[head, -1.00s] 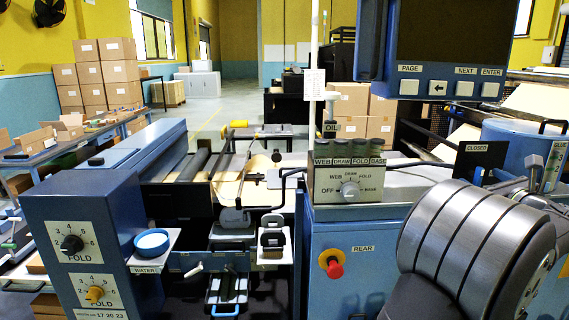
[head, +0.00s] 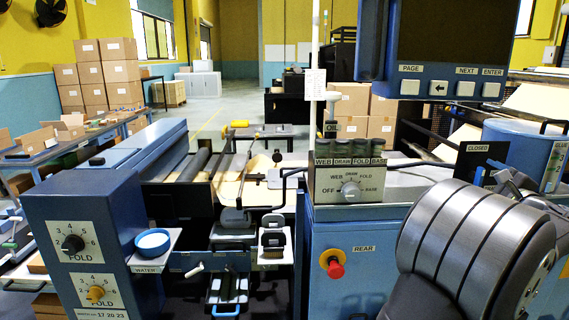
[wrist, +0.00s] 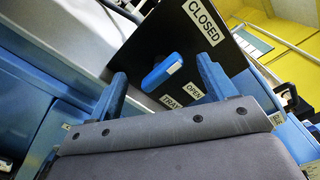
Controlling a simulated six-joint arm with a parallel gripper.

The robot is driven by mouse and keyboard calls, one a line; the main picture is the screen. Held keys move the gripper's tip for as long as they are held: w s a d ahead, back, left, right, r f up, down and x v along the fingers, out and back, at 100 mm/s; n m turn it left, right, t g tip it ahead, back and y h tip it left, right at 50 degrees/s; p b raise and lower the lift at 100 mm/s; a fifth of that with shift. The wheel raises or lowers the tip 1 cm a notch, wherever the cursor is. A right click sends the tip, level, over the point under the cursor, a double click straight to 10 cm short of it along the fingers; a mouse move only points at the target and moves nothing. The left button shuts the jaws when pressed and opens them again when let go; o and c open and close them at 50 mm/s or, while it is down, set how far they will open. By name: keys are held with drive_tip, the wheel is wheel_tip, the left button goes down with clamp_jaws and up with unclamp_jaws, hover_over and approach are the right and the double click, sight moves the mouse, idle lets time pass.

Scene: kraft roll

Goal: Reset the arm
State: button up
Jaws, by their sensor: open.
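My gripper (wrist: 162,68) shows in the wrist view with its two blue fingers spread apart and nothing held between them. A blue lever with a pale end face (wrist: 162,72) appears between the fingers, on a black plate (wrist: 228,50) labelled CLOSED, OPEN and TRAY. I cannot tell how far the fingertips are from the lever. In the head view the black plate (head: 478,150) with its CLOSED label stands at the right, behind my large grey arm link. The fingers are not clear in that view.
A blue cabinet with a red knob (head: 335,270) stands left of my arm. A selector box (head: 349,188) sits on top of it. A blue tank (head: 525,150) is close at the right, and a screen panel (head: 450,50) hangs above. A water dish (head: 152,242) is at left.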

drive_tip(key=n, duration=0.6)
drive_tip(key=shift+f, duration=0.1)
drive_tip(key=s, duration=1.4)
idle(1.0)
